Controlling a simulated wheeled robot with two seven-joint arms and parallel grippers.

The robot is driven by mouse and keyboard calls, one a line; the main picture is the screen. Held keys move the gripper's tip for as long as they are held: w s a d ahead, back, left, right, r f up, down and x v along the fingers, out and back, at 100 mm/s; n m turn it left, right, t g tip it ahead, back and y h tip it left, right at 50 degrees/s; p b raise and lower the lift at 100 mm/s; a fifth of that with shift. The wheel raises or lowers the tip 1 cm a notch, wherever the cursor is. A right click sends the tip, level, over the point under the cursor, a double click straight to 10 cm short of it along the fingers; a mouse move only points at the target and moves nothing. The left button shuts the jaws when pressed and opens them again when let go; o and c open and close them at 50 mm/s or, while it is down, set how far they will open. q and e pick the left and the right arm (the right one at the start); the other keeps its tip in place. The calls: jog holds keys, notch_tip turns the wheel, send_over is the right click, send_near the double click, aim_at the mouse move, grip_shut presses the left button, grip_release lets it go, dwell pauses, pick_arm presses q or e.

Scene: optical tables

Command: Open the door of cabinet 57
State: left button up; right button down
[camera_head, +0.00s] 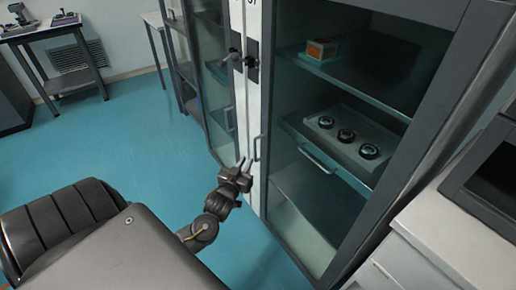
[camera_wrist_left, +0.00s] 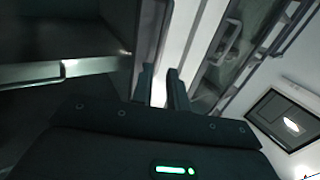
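A tall grey cabinet (camera_head: 262,190) with a glass door stands right of centre in the head view, its door apparently shut. A dark label at the top edge is cut off, so I cannot read the full number. A slim vertical handle (camera_head: 256,148) sits on the door's left edge. My left gripper (camera_head: 244,163) is just left of and slightly below this handle, apart from it as far as I can see. Its fingers are open and empty; the wrist view shows a gap between them (camera_wrist_left: 160,88). My right gripper is out of view.
Inside the cabinet are an orange box (camera_head: 321,49) and a tray (camera_head: 335,137) with round black pieces. A second glass cabinet (camera_head: 213,85) stands to the left. A white counter (camera_head: 440,225) is at the right. Blue floor (camera_head: 140,140) is clear at the left.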

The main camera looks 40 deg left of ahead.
aim_at(255, 149)
pick_arm(q)
jog(key=x, duration=0.9)
jog(key=shift+c, duration=0.3)
grip_shut()
jog(key=shift+d, duration=0.15)
